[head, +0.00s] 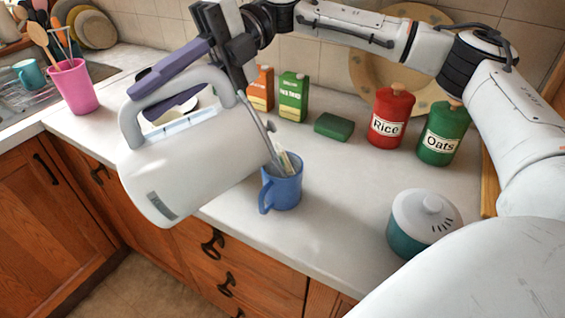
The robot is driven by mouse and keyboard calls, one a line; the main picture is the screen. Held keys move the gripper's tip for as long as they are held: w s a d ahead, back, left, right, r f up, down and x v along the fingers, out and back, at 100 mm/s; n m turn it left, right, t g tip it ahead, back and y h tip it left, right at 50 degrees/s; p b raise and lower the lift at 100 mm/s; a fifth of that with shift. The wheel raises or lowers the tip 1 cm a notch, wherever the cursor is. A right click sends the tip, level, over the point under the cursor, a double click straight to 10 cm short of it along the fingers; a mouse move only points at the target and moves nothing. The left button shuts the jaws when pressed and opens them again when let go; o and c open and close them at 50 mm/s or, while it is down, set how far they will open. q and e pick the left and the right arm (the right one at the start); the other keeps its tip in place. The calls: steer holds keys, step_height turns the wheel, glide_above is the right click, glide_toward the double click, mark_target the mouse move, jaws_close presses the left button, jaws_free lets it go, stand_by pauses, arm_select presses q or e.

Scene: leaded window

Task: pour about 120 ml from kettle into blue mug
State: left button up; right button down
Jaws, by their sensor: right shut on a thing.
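The white kettle (185,165) with a grey handle is held in the air in front of the counter's edge, left of the blue mug (285,188). It is tilted, with its right end close to the mug's rim. My right gripper (148,98) is shut on the kettle's handle from above. The blue mug stands upright on the counter, its handle towards the front left. Thin grey and pale pieces show at the mug's opening; I cannot tell what they are. No stream of water can be made out, and the level in the mug is hidden. My left gripper is not in view.
A teal pot with a white lid (425,222) stands right of the mug. Behind are a green sponge (333,126), two cartons (293,97), a red Rice jar (390,115) and a green Oats jar (442,133). A pink utensil cup (73,88) stands left, by the sink.

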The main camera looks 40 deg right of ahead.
mark_target(133, 145)
steer(key=a+f+h, duration=0.1)
steer(key=a+f+h+p, duration=0.1)
steer(key=a, duration=0.1)
steer(key=w+a+f+p, duration=0.1)
steer(key=shift+a+m+h, duration=0.2)
steer(key=shift+m+h, duration=0.2)
steer(key=shift+a+f, duration=0.15)
steer(key=shift+f, duration=0.2)
steer(key=shift+w+f+h, duration=0.1)
steer(key=shift+h, duration=0.2)
steer(key=shift+a+f, duration=0.2)
steer(key=shift+a, duration=0.1)
stand_by(0.5)
